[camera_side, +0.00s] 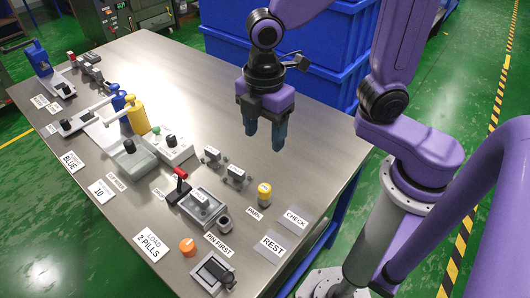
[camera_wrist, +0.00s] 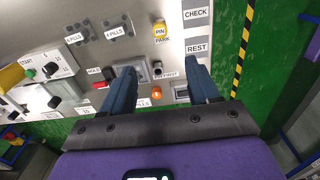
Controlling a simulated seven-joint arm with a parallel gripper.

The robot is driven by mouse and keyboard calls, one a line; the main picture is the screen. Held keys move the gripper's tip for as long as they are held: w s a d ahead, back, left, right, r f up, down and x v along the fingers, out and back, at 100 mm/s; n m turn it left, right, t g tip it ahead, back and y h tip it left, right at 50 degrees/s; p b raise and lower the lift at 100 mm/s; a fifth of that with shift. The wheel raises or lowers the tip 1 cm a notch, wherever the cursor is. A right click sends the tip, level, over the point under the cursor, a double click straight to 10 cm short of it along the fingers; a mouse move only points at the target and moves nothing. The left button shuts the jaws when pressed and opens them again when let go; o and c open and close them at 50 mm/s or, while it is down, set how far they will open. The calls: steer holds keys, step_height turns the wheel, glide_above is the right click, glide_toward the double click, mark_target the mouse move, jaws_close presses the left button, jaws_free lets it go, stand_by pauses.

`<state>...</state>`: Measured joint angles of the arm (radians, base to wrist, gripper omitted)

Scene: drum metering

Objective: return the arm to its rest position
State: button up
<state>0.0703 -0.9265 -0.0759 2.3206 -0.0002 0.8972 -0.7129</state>
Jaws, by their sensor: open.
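My gripper (camera_side: 265,132) hangs above the right part of the metal table, fingers down, open with nothing between the fingers. In the wrist view its two dark blue fingers (camera_wrist: 158,92) stand apart at the lower middle. The REST plate (camera_side: 272,248) lies flat on the table near its right edge, with the CHECK plate (camera_side: 294,220) beside it. Both also show in the wrist view, the REST plate (camera_wrist: 197,47) just beyond the right finger. I cannot tell my gripper's exact height above the table.
A yellow pin (camera_side: 264,192) stands at PARK. A red-handled lever (camera_side: 180,180), an orange knob (camera_side: 187,246) and yellow (camera_side: 137,115) and blue (camera_side: 118,100) bottle-like parts stand on the table (camera_side: 200,80). Blue crates (camera_side: 315,40) stand behind it. The table surface under my gripper is mostly bare.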

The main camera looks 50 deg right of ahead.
steer(key=s+d+m, duration=0.5)
steer(key=s+d, duration=0.6)
steer(key=s, duration=0.1)
steer(key=shift+r, duration=0.25)
steer(key=shift+d, duration=0.1)
stand_by(0.5)
